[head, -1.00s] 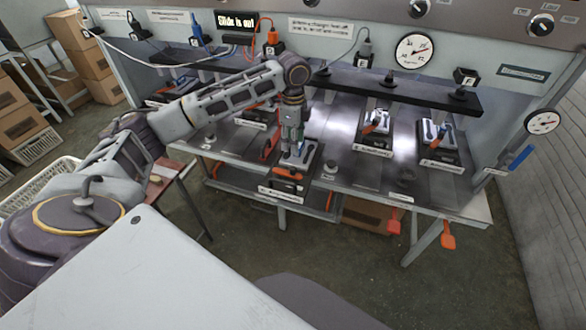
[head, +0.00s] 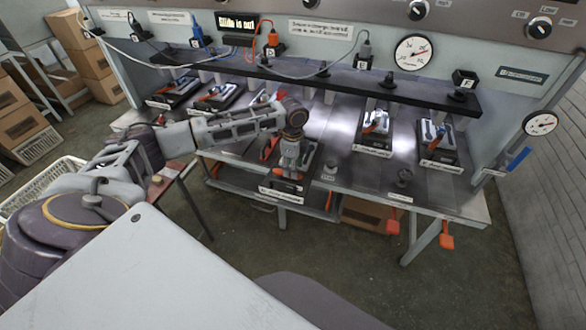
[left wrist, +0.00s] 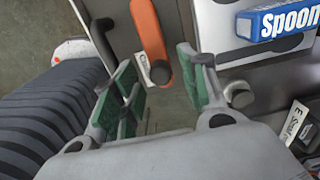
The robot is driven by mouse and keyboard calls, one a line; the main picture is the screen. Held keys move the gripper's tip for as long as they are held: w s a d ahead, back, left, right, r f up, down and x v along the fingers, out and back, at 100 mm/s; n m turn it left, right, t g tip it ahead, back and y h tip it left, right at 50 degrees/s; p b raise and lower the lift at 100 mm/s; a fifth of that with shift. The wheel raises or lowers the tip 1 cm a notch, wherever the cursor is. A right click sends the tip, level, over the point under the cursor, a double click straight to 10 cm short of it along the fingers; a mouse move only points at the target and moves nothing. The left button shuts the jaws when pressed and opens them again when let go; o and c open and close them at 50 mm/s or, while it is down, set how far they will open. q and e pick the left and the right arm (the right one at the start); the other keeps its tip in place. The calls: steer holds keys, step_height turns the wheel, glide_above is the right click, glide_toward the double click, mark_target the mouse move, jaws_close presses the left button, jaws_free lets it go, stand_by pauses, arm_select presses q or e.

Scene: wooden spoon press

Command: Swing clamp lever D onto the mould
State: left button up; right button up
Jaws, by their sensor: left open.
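My left gripper (head: 290,172) is low over the front mould station, and its hand covers much of that station. In the left wrist view the gripper (left wrist: 158,68) is open, with green pads on its fingers. An orange lever (left wrist: 148,30) with a dark knob and a small white tag lies between the finger tips; I see no firm grip. The tag's letter is not readable. A grey mould plate (left wrist: 215,20) with a blue label reading "Spoon" is to the right of the lever. My right gripper is not in view.
Other mould stations stand on the steel bench, two at the right (head: 376,138) (head: 440,145) and some at the left (head: 178,92). A dark bar (head: 385,90) runs above them. A display reads "Slide is out" (head: 240,24). A small knob (head: 330,168) stands right of the front station.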

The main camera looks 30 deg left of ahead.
arm_select(q)
steer(key=shift+f, duration=0.75)
jaws_close()
